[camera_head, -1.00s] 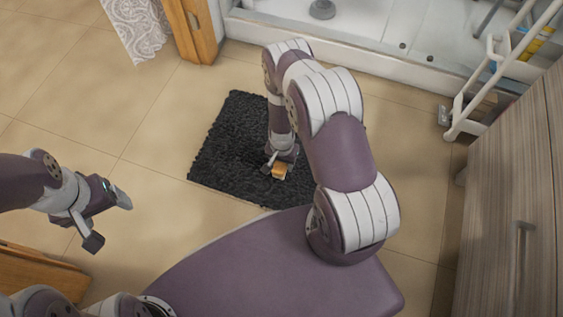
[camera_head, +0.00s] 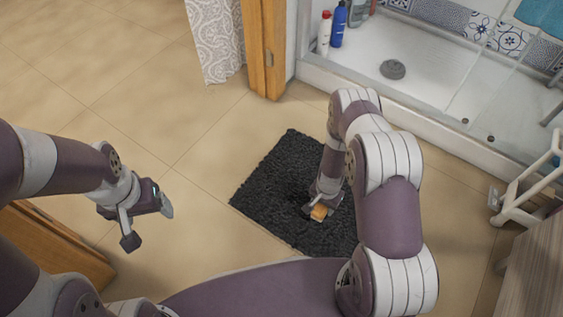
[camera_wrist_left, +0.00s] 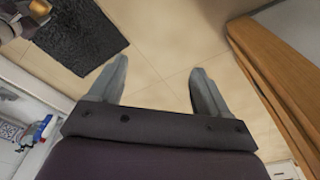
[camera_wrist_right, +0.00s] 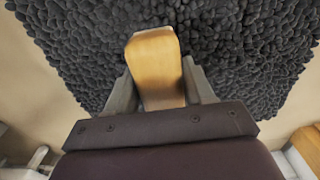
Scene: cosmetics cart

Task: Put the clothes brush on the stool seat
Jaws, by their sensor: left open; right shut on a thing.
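The clothes brush (camera_head: 319,212) shows as a light wooden block at my right gripper (camera_head: 316,202), over the black mat. In the right wrist view, my right gripper (camera_wrist_right: 157,78) is shut on the wooden brush (camera_wrist_right: 155,60), with the dark mat behind it. Any bristles are hidden. My left gripper (camera_head: 148,222) is open and empty above the tiled floor at the left. Its two fingers are spread in the left wrist view (camera_wrist_left: 158,78). I cannot make out a stool seat in any view.
The shaggy black mat (camera_head: 270,195) lies on beige tiles. A shower tray (camera_head: 425,75) with bottles (camera_head: 338,25) is behind, beside a wooden door frame (camera_head: 264,50). A white tubular frame (camera_head: 525,190) and wood-grain cabinet (camera_head: 535,270) stand right. Open floor (camera_head: 130,60) lies left.

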